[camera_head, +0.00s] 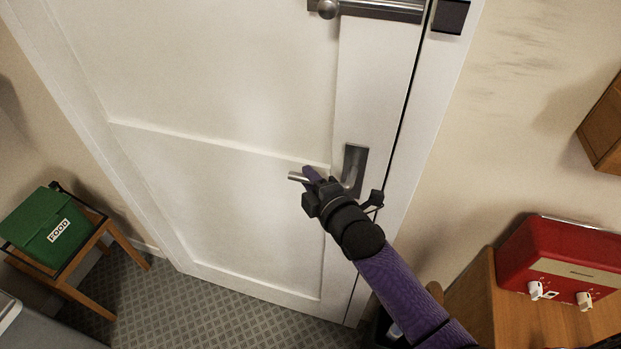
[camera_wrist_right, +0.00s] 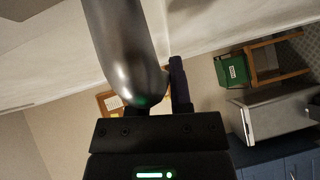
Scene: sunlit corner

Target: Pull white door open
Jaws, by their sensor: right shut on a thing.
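The white door (camera_head: 225,75) fills the middle of the head view and looks closed in its frame. Its metal lever handle (camera_head: 353,165) is on the right side of the door, and a metal bolt (camera_head: 380,9) is above it. My right gripper (camera_head: 308,178) is at the lever, shut on it. In the right wrist view the metal handle (camera_wrist_right: 125,45) is large and runs down to the jaws, with a dark finger (camera_wrist_right: 179,85) beside it. Part of the lever is hidden behind the gripper. My left gripper is not in view.
A green food box (camera_head: 48,228) sits on a wooden stool (camera_head: 85,262) at the left. A red appliance (camera_head: 560,262) stands on a wooden cabinet (camera_head: 510,310) at the right. A wooden wall box (camera_head: 604,125) is at the right edge. Patterned carpet (camera_head: 215,315) lies clear before the door.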

